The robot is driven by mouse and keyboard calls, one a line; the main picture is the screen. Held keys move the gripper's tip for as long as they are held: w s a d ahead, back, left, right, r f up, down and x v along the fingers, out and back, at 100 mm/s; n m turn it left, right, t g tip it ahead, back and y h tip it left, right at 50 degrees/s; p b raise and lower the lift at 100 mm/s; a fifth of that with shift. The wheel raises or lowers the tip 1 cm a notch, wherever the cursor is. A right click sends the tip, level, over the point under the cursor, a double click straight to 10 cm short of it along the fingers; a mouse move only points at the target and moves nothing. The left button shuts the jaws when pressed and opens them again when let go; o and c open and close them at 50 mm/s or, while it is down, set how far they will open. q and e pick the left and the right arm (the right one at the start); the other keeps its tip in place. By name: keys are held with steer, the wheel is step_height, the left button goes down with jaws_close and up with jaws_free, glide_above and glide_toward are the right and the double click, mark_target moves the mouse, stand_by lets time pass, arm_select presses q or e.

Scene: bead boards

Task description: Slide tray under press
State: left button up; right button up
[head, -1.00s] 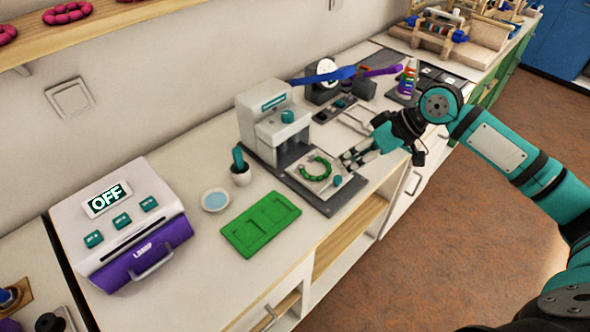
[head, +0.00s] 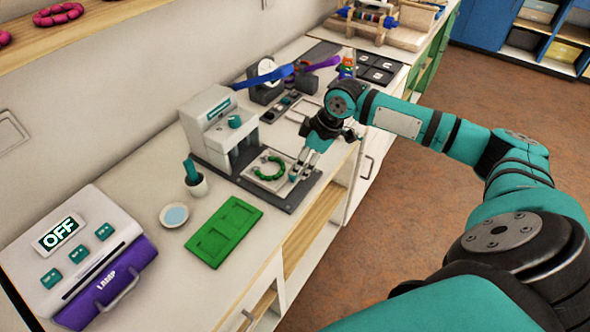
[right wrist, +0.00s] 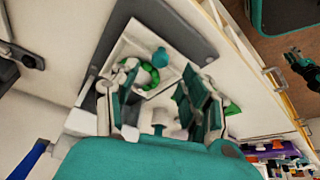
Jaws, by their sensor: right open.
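A small white tray (head: 251,173) carries a green bead ring (head: 257,161) and a teal knob (head: 293,177) near its front right edge. It lies on the dark base plate (head: 290,204) in front of the white press (head: 208,112); the press head does not cover the ring. My right gripper (head: 303,167) is open, with its fingers pointing down beside the knob. In the right wrist view the knob (right wrist: 159,57) shows ahead of and between the spread fingers (right wrist: 160,97), with the tray (right wrist: 128,48) behind it.
A purple-and-white laminator (head: 80,262) reads OFF. The counter's front edge is close to the base plate.

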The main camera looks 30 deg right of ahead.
steer(key=shift+x, duration=2.35)
jaws_close()
